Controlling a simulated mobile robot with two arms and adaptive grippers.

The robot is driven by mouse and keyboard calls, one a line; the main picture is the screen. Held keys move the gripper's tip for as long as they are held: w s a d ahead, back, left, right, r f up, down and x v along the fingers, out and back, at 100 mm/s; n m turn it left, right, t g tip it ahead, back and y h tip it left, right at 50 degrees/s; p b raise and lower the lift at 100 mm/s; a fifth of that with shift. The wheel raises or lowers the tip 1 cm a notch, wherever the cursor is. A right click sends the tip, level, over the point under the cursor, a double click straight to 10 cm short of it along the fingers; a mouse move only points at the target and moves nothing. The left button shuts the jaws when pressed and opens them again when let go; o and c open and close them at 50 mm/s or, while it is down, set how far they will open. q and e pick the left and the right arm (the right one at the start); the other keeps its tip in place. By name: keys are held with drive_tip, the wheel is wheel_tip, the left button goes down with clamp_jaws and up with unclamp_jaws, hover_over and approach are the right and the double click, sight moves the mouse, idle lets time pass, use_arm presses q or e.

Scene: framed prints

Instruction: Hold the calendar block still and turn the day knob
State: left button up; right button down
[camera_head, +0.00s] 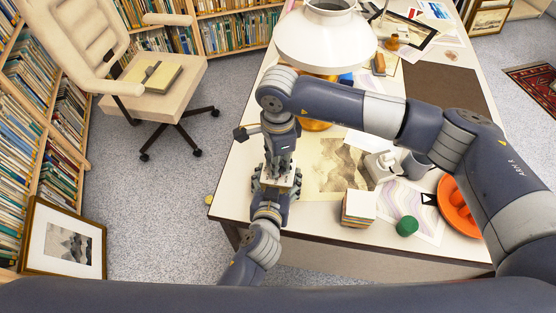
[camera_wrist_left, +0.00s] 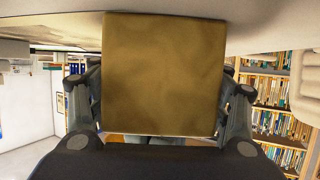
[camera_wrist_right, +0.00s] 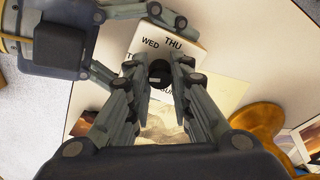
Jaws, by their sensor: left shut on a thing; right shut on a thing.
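The calendar block (camera_head: 283,180) stands near the left edge of the table, largely hidden between my two grippers. In the right wrist view its pale face (camera_wrist_right: 190,50) shows day names, WED and THU among them. The dark round day knob (camera_wrist_right: 158,72) sits on that face. My right gripper (camera_wrist_right: 160,80) comes from above and its fingers are closed around the knob. My left gripper (camera_head: 272,190) grips the block by its sides from the near side. In the left wrist view the block's plain brown side (camera_wrist_left: 165,75) fills the space between the fingers.
A white-shaded lamp (camera_head: 325,40) with a brass base stands just behind. A landscape print (camera_head: 340,165), a paper stack (camera_head: 358,208), a green round object (camera_head: 407,226) and an orange dish (camera_head: 460,205) lie to the right. A chair (camera_head: 150,80) stands left of the table.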

use_arm(q)
drive_tip(key=shift+s+f, duration=0.1)
drive_tip(key=shift+f, duration=0.05)
use_arm(e)
drive_tip(key=m, duration=0.6)
drive_tip(key=shift+m, duration=0.3)
drive_tip(key=m, duration=0.6)
drive_tip(key=shift+w, duration=0.1)
drive_tip(key=c, duration=1.4)
unclamp_jaws()
wheel_tip(320, 180, up, 12)
drive_tip(key=shift+r, duration=0.1)
